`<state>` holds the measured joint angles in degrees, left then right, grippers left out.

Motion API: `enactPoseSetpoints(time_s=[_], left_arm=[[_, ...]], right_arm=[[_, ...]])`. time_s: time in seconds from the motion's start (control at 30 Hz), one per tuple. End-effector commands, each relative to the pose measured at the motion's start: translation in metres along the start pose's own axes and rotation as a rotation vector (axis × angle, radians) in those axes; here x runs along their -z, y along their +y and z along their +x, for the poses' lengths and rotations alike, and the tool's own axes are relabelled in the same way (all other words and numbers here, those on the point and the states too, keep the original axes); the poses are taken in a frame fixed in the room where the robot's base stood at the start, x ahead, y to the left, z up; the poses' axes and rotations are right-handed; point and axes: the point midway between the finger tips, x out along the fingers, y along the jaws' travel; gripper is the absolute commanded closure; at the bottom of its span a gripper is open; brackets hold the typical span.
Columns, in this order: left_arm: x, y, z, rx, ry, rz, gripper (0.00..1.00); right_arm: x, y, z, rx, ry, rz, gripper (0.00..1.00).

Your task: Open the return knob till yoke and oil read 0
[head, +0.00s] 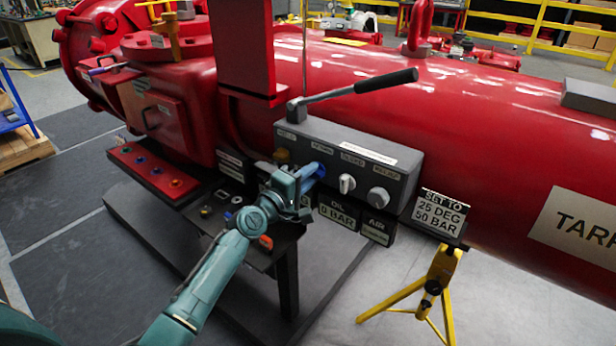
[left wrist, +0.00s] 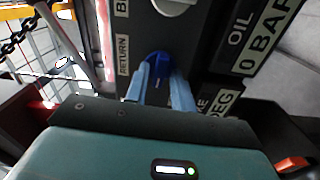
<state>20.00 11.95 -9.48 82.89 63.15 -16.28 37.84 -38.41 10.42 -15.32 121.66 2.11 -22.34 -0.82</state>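The blue return knob (left wrist: 158,66) is beside its RETURN label (left wrist: 123,54) in the left wrist view. It also shows in the head view (head: 320,170) on the grey control box (head: 345,155). My left gripper (left wrist: 160,78) has its two light blue fingers on either side of the knob, seemingly touching it; in the head view it (head: 312,172) reaches in from the left. The oil display (left wrist: 262,38) reads 0 BAR. The yoke display (left wrist: 222,102) shows "DEG", its number hidden by a finger. My right gripper is not in view.
A long lever (head: 355,88) stands above the control box. White (head: 347,184) and grey (head: 378,196) knobs sit right of the return knob. A sign (head: 442,213) says set to 25 DEG 50 BAR. A yellow stand (head: 435,285) is at the lower right.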

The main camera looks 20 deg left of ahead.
Motion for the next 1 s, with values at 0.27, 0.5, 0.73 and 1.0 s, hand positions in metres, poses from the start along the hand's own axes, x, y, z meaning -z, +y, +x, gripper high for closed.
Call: enactPoseSetpoints(time_s=[0.27,0.5,0.73,1.0], left_arm=[[0.000,0.000,0.000,0.000,0.000,0.001,0.65],[0.001,0.000,-0.014,0.001,0.001,0.001,0.65],[0.000,-0.001,-0.063,0.003,0.000,0.004,0.65],[0.000,-0.002,-0.115,0.002,0.000,0.002,0.65]], right_arm=[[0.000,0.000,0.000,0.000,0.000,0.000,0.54],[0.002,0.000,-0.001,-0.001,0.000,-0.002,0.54],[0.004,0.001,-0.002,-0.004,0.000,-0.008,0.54],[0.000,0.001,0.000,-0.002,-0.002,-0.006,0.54]])
